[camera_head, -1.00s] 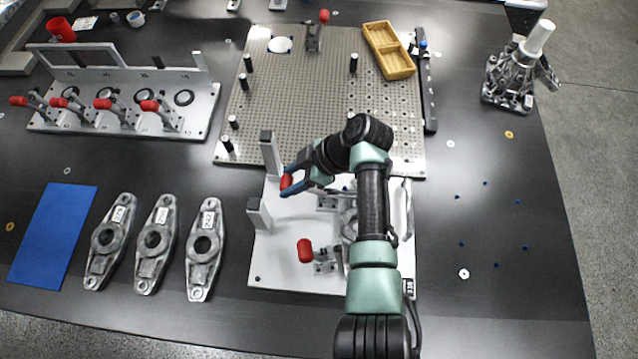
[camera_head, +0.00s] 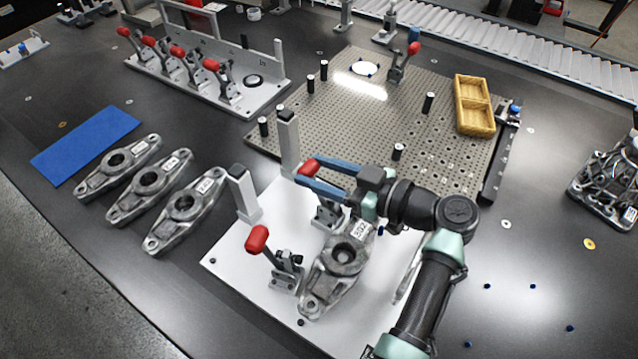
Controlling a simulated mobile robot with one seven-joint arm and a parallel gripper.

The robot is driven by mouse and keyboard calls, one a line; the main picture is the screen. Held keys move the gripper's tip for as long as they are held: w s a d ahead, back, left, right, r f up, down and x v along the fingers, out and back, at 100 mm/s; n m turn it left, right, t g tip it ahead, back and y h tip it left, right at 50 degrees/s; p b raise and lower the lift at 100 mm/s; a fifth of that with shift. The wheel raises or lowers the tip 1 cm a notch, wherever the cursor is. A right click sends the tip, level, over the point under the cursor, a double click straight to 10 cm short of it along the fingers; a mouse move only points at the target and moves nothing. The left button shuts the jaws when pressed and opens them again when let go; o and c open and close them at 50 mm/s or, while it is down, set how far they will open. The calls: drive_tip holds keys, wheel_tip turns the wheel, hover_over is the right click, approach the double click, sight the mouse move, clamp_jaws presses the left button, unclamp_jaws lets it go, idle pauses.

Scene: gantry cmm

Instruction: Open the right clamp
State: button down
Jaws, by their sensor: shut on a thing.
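A white fixture plate (camera_head: 240,262) holds a grey cast part (camera_head: 335,262) with a round bore. Two toggle clamps with red handles stand beside the part. The nearer clamp's handle (camera_head: 258,239) leans up and to the left, free of my gripper. The farther clamp's red handle (camera_head: 309,166), the right one in the picture, sits between the blue fingers of my gripper (camera_head: 305,173). My gripper is shut on that handle, reaching in from the right. This clamp's base (camera_head: 328,214) shows below the fingers; its arm and tip are partly hidden by my gripper.
Several loose castings (camera_head: 183,206) lie to the left. Behind are a pegged grid plate (camera_head: 335,120), a yellow tray (camera_head: 474,128) and a rack of red-handled clamps (camera_head: 240,105).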

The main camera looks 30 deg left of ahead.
drive_tip(key=shift+d+y+b, duration=0.45)
drive_tip(key=shift+y+b, duration=0.15)
drive_tip(key=shift+b, duration=0.4)
drive_tip(key=shift+c, duration=1.4)
unclamp_jaws()
drive_tip(key=d+r, duration=0.1)
drive_tip(key=d, duration=1.2)
drive_tip(key=shift+b, duration=0.45)
